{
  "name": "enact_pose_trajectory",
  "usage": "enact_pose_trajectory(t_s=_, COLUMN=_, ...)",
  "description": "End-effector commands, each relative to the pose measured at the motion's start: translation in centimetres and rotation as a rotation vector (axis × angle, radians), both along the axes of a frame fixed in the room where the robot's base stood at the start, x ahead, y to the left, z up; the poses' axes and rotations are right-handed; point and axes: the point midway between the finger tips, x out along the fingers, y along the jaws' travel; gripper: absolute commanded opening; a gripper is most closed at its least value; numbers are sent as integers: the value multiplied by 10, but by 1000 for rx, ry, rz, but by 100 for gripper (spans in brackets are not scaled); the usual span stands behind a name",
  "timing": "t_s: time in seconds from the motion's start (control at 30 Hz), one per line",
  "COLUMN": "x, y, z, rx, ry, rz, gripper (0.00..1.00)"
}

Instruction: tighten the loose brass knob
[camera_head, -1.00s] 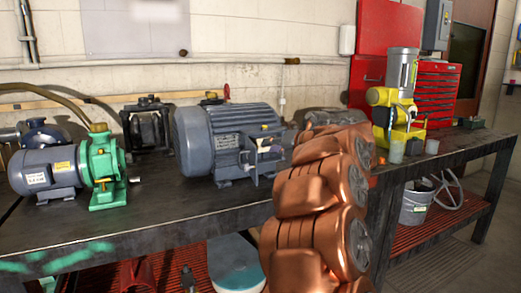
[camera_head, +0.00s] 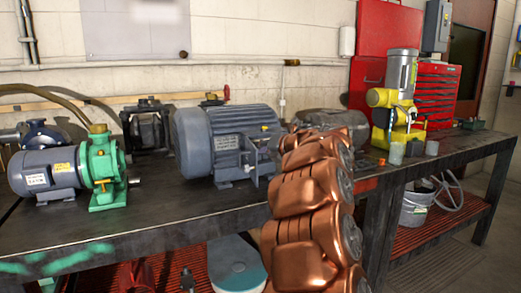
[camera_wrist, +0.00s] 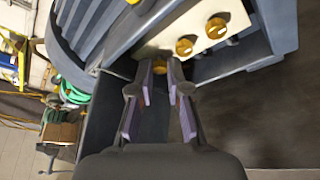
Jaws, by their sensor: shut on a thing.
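The large blue-grey motor (camera_head: 205,138) stands on the bench, with a pale plate and small brass-coloured knobs on its side. In the wrist view the pale plate (camera_wrist: 199,33) carries a brass knob (camera_wrist: 184,47) and another brass knob (camera_wrist: 216,28). A lower brass knob (camera_wrist: 159,68) sits between the fingertips of my gripper (camera_wrist: 159,64). The gripper is shut on this lower knob, which is partly hidden by the fingers. I cannot tell how far any knob is screwed in. In the head view my copper arm hides the gripper.
A green and blue pump (camera_head: 105,172) stands on the bench (camera_head: 160,212) at left. A dark grey motor (camera_head: 330,121) is behind my arm. A yellow machine (camera_head: 390,110) and small cups stand at right. Bare bench top lies in front of the pump and motor.

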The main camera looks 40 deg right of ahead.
Motion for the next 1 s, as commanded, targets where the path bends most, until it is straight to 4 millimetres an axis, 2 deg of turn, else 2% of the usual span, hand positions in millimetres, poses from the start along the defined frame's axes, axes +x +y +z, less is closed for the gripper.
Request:
enact_pose_trajectory(t_s=0.47, x=0, y=0, z=0, rx=49, ry=-15, rz=1, gripper=0)
enact_pose_trajectory(t_s=0.67, x=0, y=-1, z=-1, rx=166, ry=-52, rz=0, gripper=0)
enact_pose_trajectory(t_s=1.0, x=-1, y=-2, z=-3, rx=460, ry=-155, rz=-1, gripper=0)
